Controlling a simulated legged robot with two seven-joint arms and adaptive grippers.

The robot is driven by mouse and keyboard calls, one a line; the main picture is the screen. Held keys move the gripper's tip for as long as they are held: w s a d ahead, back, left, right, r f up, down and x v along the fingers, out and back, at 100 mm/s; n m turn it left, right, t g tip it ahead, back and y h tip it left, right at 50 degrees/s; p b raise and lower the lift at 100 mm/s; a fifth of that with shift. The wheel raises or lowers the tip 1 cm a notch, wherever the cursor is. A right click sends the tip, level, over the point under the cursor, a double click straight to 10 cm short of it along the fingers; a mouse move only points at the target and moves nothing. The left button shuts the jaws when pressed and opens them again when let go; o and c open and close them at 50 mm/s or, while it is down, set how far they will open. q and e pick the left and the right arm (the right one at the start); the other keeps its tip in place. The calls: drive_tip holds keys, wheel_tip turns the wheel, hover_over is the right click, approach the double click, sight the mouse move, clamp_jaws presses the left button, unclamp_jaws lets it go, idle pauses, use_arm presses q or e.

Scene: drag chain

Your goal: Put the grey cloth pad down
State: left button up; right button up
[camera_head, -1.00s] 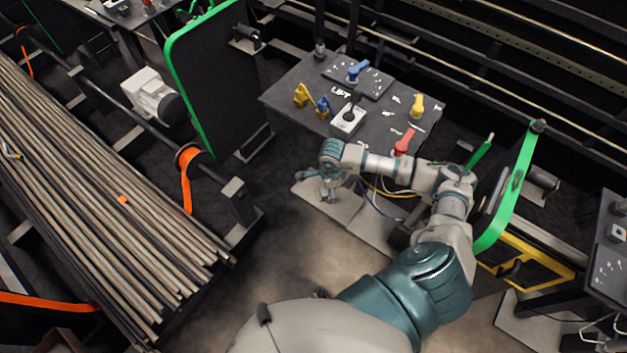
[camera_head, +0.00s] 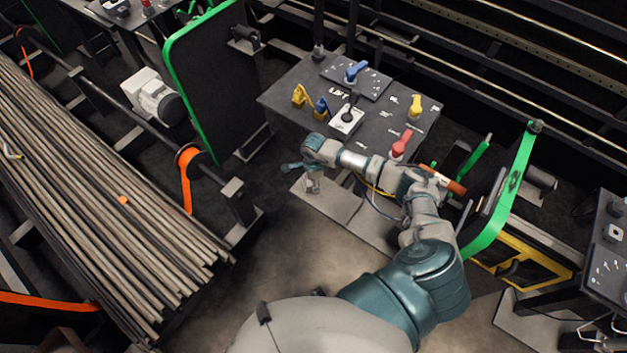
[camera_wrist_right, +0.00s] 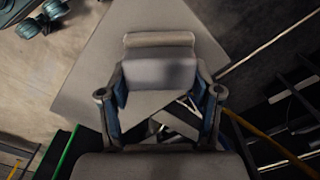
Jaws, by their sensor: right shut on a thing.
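My right gripper (camera_head: 300,176) hangs beside the front left of the LIFT control panel, above a pale floor plate. In the right wrist view, my gripper (camera_wrist_right: 160,98) is shut on a grey cloth pad (camera_wrist_right: 160,72), which spans between its two fingers. The pad has a rolled-looking far edge. In the head view the pad is too small or hidden to make out. My left gripper is not in view.
The LIFT control panel (camera_head: 372,128) carries blue, yellow and red handles close to my right arm. A green-edged guard (camera_head: 507,195) stands to the right. A pipe stack (camera_head: 90,190) lies at left. Open floor (camera_head: 270,260) lies between the stack and my arm.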

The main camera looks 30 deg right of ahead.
drive_tip(key=o, duration=1)
drive_tip(key=shift+d+f, duration=0.1)
drive_tip(key=shift+o, duration=0.6)
drive_tip(key=shift+d, duration=0.2)
drive_tip(key=shift+a+r, duration=0.1)
drive_tip(key=shift+r, duration=0.1)
wheel_tip(320, 180, up, 12)
drive_tip(key=shift+b, duration=0.3)
drive_tip(key=shift+a+f, duration=0.1)
